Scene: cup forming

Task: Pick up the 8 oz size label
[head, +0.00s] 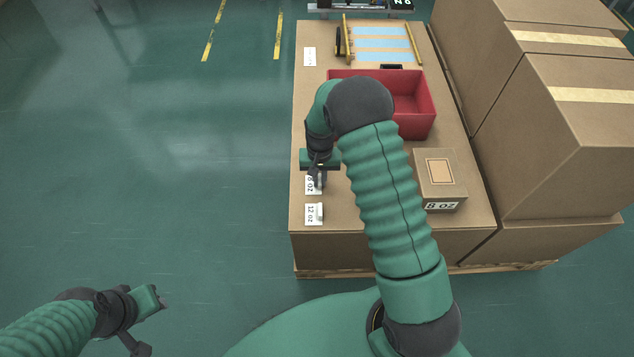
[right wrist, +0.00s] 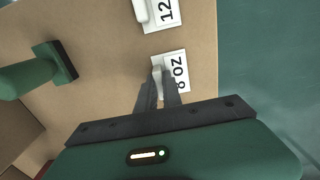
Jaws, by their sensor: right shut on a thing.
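The 8 oz size label (head: 312,187) is a small white card near the left edge of the cardboard surface; its "8 OZ" print also shows in the right wrist view (right wrist: 181,74). A pale upright tab stands on its side. My right gripper (head: 320,183) points down at the label, with its fingers (right wrist: 160,82) shut on the tab. The fingers hide part of the card. I cannot tell whether the card is lifted. The 12 oz label (head: 314,213) lies apart, nearer the front edge. My left gripper (head: 160,301) is over the floor, away from the labels; its jaw state is unclear.
A red bin (head: 421,123) stands behind my right arm. A small carton (head: 450,191) marked 8 oz sits to the right. A rack with blue strips (head: 383,32) and another white label (head: 309,57) are at the back. Large boxes (head: 560,130) stack on the right.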

